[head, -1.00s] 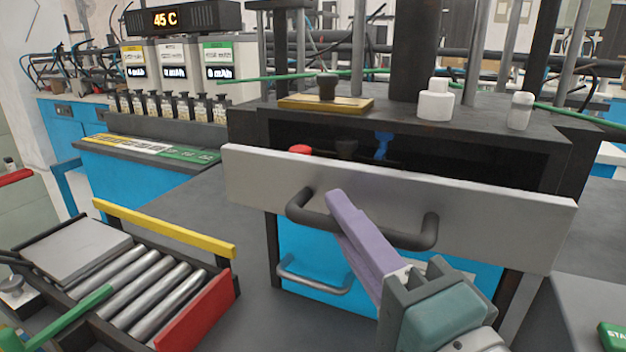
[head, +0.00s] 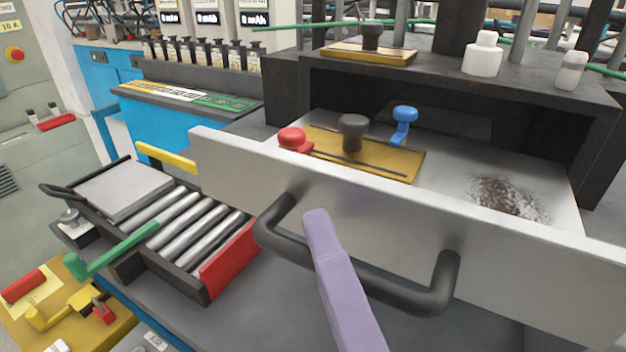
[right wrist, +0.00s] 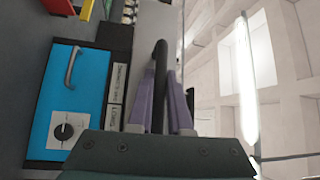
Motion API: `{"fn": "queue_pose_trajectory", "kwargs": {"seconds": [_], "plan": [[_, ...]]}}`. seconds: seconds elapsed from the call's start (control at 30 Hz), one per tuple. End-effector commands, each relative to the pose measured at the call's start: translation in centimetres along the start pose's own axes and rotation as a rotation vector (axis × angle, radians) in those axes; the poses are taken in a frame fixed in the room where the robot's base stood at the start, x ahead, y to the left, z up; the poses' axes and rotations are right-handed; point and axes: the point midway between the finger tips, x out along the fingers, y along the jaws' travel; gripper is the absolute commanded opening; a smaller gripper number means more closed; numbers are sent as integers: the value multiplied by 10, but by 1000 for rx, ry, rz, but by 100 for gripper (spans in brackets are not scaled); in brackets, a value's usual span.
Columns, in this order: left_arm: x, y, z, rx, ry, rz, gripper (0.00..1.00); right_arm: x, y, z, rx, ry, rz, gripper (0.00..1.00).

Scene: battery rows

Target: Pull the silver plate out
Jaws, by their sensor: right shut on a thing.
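The silver plate (head: 500,245) is the front of a drawer-like tray, pulled partway out of the dark housing (head: 560,110). A black bar handle (head: 380,290) is fixed across its front. My right gripper (head: 318,222) is at the handle's left part; its purple fingers are shut on the handle. In the right wrist view the fingers (right wrist: 167,100) stand on either side of the black handle (right wrist: 160,62). Behind the plate, the tray floor carries a brass block (head: 395,160) with a dark knob, a red knob (head: 292,138) and a blue lever (head: 404,118). My left gripper is not in view.
A roller conveyor (head: 185,225) with a red end plate (head: 228,262) stands to the left of the drawer. A yellow panel (head: 110,325) with switches is at lower left. White bottles (head: 483,58) stand on the housing top. Dark residue (head: 505,197) lies on the tray floor.

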Motion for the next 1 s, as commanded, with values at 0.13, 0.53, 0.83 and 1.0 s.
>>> {"fn": "queue_pose_trajectory", "kwargs": {"seconds": [0.13,0.53,0.83,1.0], "plan": [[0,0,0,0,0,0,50,0,-1,0,0,1,-3,21],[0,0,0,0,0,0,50,0,0,0,0,0,0,47],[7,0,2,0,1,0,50,-28,3,0,-1,-3,4,47],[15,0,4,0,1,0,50,-64,4,1,-1,-4,4,47]]}}
